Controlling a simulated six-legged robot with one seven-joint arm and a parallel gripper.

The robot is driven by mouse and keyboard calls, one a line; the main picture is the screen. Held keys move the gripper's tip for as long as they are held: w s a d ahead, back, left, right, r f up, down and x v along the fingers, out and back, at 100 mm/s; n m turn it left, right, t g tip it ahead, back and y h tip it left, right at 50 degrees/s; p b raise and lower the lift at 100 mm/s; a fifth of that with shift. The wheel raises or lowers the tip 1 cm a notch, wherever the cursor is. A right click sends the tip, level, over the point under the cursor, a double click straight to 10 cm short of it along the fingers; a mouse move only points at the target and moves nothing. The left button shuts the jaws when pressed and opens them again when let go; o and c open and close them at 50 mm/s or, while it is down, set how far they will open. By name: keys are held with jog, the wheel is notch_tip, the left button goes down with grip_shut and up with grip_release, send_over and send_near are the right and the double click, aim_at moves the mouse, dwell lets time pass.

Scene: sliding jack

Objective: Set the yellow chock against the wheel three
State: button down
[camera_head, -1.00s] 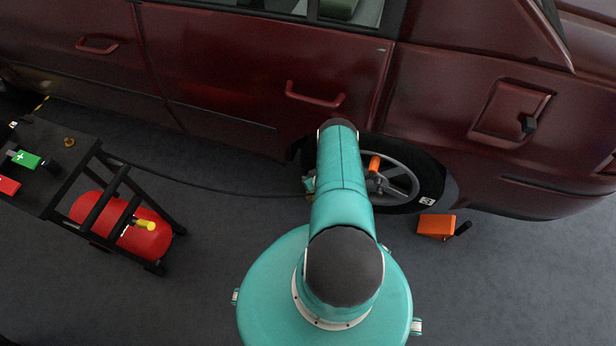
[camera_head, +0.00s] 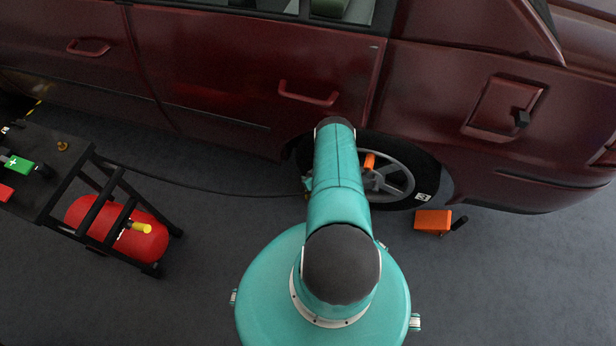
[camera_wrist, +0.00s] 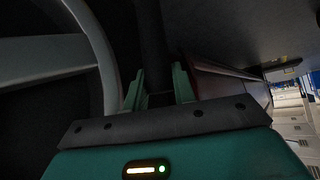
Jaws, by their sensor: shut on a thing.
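The wheel (camera_head: 395,183) of the dark red car is just beyond my arm, with a small white label on its tyre whose mark I cannot read surely. Its pale rim fills the left of the wrist view (camera_wrist: 50,58). My gripper (camera_wrist: 158,84) is beside the wheel, its teal fingers shut on a dark bar (camera_wrist: 152,45) between them. My arm hides the gripper in the head view. I cannot make out a yellow chock; what the bar belongs to is not clear. An orange chock (camera_head: 432,221) with a black handle lies on the floor right of the tyre.
The car body (camera_head: 220,70) stands across the back. A black cart (camera_head: 55,155) at the left carries a red cylinder (camera_head: 140,240) with a yellow knob. A dark hose (camera_head: 220,190) runs over the floor toward the wheel. The floor at the lower right is clear.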

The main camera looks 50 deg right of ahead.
jog(key=c, duration=1.1)
grip_release()
jog(key=shift+o, duration=0.2)
jog(key=shift+f, duration=0.1)
jog(key=shift+s, duration=0.1)
jog(key=v, duration=1.3)
jog(key=shift+s+r, duration=0.15)
jog(key=shift+r, duration=0.2)
jog(key=shift+s+a, duration=0.1)
